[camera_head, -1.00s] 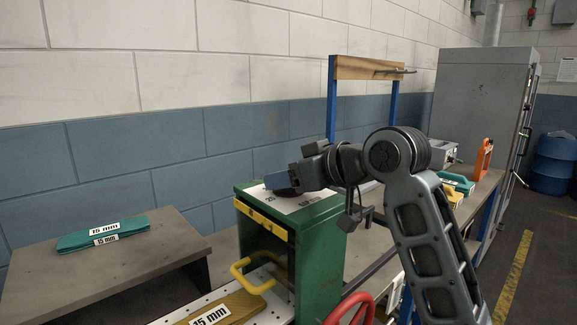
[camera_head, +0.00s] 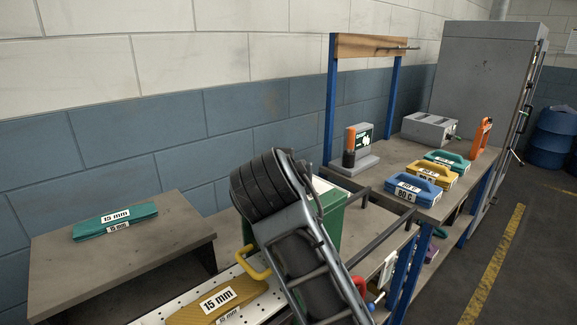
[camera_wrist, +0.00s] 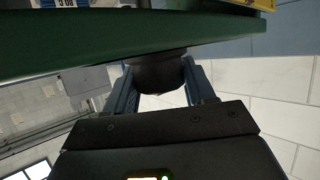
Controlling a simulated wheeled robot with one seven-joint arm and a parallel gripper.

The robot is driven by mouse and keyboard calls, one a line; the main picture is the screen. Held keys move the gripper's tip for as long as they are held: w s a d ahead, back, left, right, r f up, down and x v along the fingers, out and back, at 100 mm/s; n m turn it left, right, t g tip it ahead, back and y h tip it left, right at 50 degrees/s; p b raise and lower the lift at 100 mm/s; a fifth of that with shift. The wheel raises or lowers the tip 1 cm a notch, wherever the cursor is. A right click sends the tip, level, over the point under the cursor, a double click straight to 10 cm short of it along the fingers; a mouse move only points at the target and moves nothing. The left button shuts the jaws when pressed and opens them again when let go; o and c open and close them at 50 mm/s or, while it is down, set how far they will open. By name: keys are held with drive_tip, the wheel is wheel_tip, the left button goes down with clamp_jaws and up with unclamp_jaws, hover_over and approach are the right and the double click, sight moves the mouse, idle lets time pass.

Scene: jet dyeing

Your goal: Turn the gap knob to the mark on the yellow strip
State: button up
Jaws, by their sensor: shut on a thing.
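The green machine housing (camera_head: 328,220) stands in the head view, mostly behind my arm. In the wrist view its green edge (camera_wrist: 150,42) runs across the top. A dark round knob (camera_wrist: 158,72) shows below that edge, between my fingers. My gripper (camera_wrist: 160,84) is shut on this knob, one blue-grey finger on each side. A small yellow piece (camera_wrist: 250,3) shows at the top right of the wrist view; I cannot tell whether it is the yellow strip. The mark and the knob's pointer are not visible. My arm hides gripper and knob in the head view.
A yellow 15 mm block (camera_head: 218,300) lies on the white perforated bed beside a yellow handle (camera_head: 256,266). A teal 15 mm block (camera_head: 115,222) lies on the left table. The right bench holds colored handled blocks (camera_head: 412,190), a grey box (camera_head: 430,130) and an orange-topped device (camera_head: 351,145).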

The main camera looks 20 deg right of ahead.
drive_tip(key=m+g+h+b, duration=0.1)
drive_tip(key=m+g+h, duration=0.2)
drive_tip(key=m+h, duration=0.1)
drive_tip(key=shift+w+m+g+h, duration=0.1)
drive_tip(key=shift+m+g+h, duration=0.2)
drive_tip(key=shift+m+g, duration=0.15)
drive_tip(key=shift+m, duration=0.25)
drive_tip(key=shift+g, duration=0.25)
drive_tip(key=o, duration=0.9)
drive_tip(key=shift+o, duration=0.2)
drive_tip(key=shift+b+v, duration=0.85)
drive_tip(key=shift+v, duration=3.05)
drive_tip(key=shift+f, duration=0.1)
